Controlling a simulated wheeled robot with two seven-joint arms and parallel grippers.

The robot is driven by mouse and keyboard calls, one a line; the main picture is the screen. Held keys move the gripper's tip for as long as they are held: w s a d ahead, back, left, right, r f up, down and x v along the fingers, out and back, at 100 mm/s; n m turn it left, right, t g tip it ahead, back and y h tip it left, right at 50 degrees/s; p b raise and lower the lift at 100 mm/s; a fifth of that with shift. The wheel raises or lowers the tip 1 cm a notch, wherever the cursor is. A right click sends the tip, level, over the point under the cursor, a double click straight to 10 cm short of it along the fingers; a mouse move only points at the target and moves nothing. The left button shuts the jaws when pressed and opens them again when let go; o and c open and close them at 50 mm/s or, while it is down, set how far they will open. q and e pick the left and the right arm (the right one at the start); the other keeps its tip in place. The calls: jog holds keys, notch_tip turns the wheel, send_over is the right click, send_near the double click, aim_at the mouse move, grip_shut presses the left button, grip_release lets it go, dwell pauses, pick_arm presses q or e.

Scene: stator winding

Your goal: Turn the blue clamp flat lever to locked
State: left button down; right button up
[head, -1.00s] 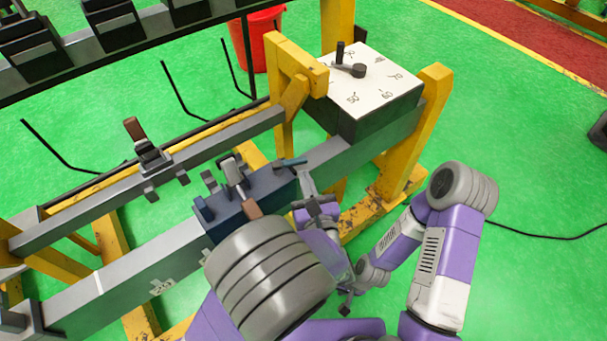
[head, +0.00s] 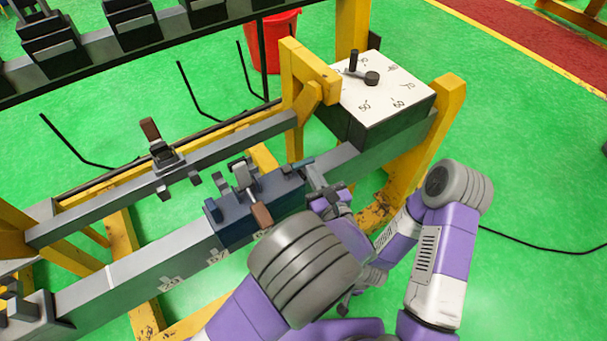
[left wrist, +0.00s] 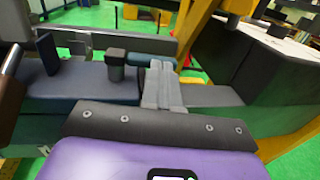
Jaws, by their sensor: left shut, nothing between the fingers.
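The blue clamp (head: 258,208) sits on the grey beam in the middle of the head view. Its flat teal lever (head: 299,164) sticks out at its right end, toward the far right. My left gripper (head: 317,180) is shut and empty beside that lever; I cannot tell whether they touch. In the left wrist view, the shut fingers (left wrist: 161,85) stand just right of the blue clamp body (left wrist: 80,88) and its dark post (left wrist: 115,68).
A second rail with a brown-handled clamp (head: 160,150) runs behind. A red bucket (head: 283,38) is farther back.

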pick_arm(q)
jog(key=shift+w+d+n+y+p, duration=0.2)
jog(key=shift+w+n+y+p, duration=0.2)
jog(key=shift+w+y+p, duration=0.15)
jog(key=p+v, duration=0.1)
jog(key=v, duration=0.6)
jog(key=shift+s+d, duration=0.2)
jog(key=shift+s, duration=0.1)
